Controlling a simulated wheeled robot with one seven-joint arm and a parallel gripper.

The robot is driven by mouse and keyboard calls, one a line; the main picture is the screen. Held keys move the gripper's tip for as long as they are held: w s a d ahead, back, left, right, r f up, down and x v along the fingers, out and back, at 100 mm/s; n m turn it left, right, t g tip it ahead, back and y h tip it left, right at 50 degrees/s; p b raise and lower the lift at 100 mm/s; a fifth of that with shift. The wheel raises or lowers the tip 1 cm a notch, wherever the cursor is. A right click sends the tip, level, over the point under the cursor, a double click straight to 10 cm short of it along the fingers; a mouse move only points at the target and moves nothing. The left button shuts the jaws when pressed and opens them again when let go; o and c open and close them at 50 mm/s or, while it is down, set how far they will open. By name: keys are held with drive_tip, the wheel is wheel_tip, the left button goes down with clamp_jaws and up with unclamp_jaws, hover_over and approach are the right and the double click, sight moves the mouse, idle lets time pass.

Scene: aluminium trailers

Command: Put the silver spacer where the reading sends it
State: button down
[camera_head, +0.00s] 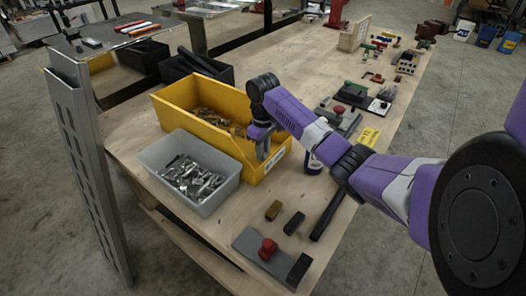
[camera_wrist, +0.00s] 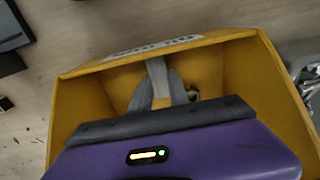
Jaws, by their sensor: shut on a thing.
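My gripper (camera_head: 263,150) hangs over the right part of the yellow bin (camera_head: 180,118), inside the line of its rim. In the wrist view, my gripper (camera_wrist: 162,92) points into the yellow bin (camera_wrist: 236,72). It is shut on a light grey piece, the silver spacer (camera_wrist: 157,74), which shows as a pale strip between the fingers. Its lower end is hard to make out. The yellow bin holds many small brownish metal parts. The grey bin (camera_head: 157,180) beside it holds many silver parts. No reading is legible.
A black bin (camera_head: 195,70) stands behind the yellow bin. Nearer lie small blocks, a black bar (camera_head: 328,215) and a grey plate with a red knob (camera_head: 268,249). An upright metal post (camera_head: 82,150) stands left.

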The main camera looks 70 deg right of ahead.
drive_tip(key=shift+f, duration=0.3)
drive_tip(key=c, duration=1.2)
unclamp_jaws()
drive_tip(key=shift+c, duration=0.2)
drive_tip(key=shift+r, duration=0.1)
wheel_tip(320, 180, up, 12)
drive_tip(key=p, duration=0.1)
drive_tip(key=shift+r, duration=0.1)
